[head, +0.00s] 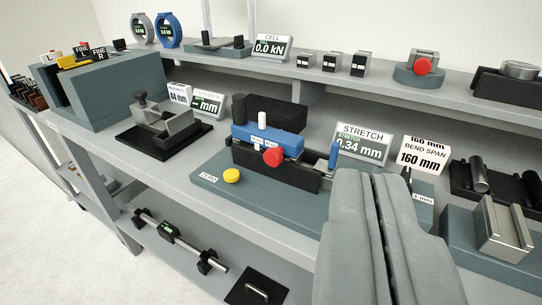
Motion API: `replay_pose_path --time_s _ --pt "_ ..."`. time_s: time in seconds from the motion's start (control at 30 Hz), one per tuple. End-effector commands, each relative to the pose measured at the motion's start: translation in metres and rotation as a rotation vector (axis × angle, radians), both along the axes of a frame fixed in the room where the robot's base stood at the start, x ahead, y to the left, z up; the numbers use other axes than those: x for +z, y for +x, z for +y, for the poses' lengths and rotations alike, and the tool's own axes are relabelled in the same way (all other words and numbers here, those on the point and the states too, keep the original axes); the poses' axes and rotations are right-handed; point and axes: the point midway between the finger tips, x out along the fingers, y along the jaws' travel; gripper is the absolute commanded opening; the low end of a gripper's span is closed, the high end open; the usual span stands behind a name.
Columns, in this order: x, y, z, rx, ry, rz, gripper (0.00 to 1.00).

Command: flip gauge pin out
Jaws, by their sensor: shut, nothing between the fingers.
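The stretch gauge stands on a teal base plate (215,184) on the bench, in mid picture. It has a blue block (290,146), a red knob (273,157) at the front and a yellow button (232,175) at the left. A small white pin (262,120) stands up from the blue block. A slim blue pin (333,156) stands upright at its right end. I cannot tell which is the gauge pin. My gripper (378,180) is shut and empty at the lower right, in front of the gauge's right end, and hides part of the base plate.
A STRETCH display (362,142) reading 0.34 mm stands behind my gripper. A BEND SPAN sign (424,154) and a metal V-shaped fixture (503,230) are at the right. A clamp on a black plate (163,130) is at the left. A shelf (330,75) runs behind.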

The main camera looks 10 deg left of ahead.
Motion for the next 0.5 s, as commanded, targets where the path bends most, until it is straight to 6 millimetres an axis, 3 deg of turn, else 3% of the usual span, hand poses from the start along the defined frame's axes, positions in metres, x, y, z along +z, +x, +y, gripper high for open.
replay_pose_path --time_s 0.17,0.5 --pt "0.003 0.013 0.002 0.006 0.009 0.044 0.0" --pt "0.012 0.07 0.013 0.018 0.055 0.265 0.0"
